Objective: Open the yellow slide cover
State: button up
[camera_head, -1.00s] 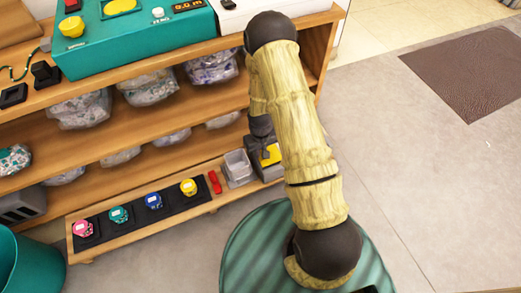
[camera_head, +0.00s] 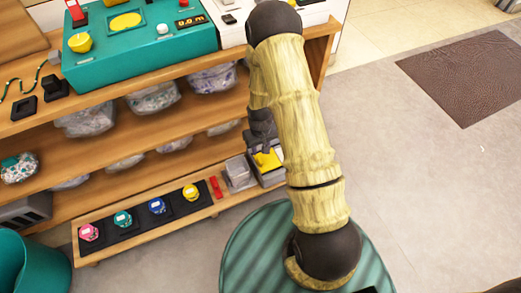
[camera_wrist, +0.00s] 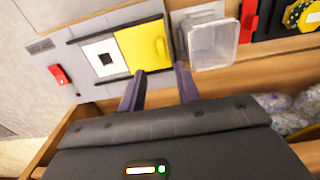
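The yellow slide cover (camera_wrist: 147,45) sits between two dark rails on a grey box (camera_wrist: 45,45). It covers the right part of the track in the wrist view. A white plate with a dark square (camera_wrist: 106,58) lies uncovered to its left. My gripper (camera_wrist: 160,71) is open, its two dark fingers apart at the cover's lower right edge. I see nothing between the fingers, and contact with the cover cannot be told. In the head view the cover (camera_head: 267,161) shows below my gripper (camera_head: 263,143), partly hidden by the arm.
A clear bin (camera_wrist: 212,42) stands right beside the box. A red switch (camera_wrist: 58,75) is on the box's left part. The low shelf also holds a red object (camera_head: 216,187) and several coloured knobs on a dark strip (camera_head: 138,222). A wooden shelf (camera_head: 190,150) rises behind.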

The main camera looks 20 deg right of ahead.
notch_tip(320, 180, up, 10)
jog(key=p, duration=0.4)
dwell(0.3)
jog(key=s+r+m+t+p, duration=0.1)
jog(key=s+r+p, duration=0.45)
jog(key=r, duration=0.95)
jog(key=s+r+m+t+p, duration=0.1)
jog(key=s+r+t+p, duration=0.15)
jog(key=s+r, duration=0.95)
jog(key=w+r+p, duration=0.2)
jog(key=r+p, duration=1.6)
jog(key=r, duration=0.2)
jog(key=w+r+p, duration=0.2)
jog(key=r+p, duration=1.7)
jog(key=r, duration=0.1)
jog(key=shift+w+d+g, duration=0.2)
jog(key=shift+w+g, duration=0.1)
jog(key=shift+g, duration=0.15)
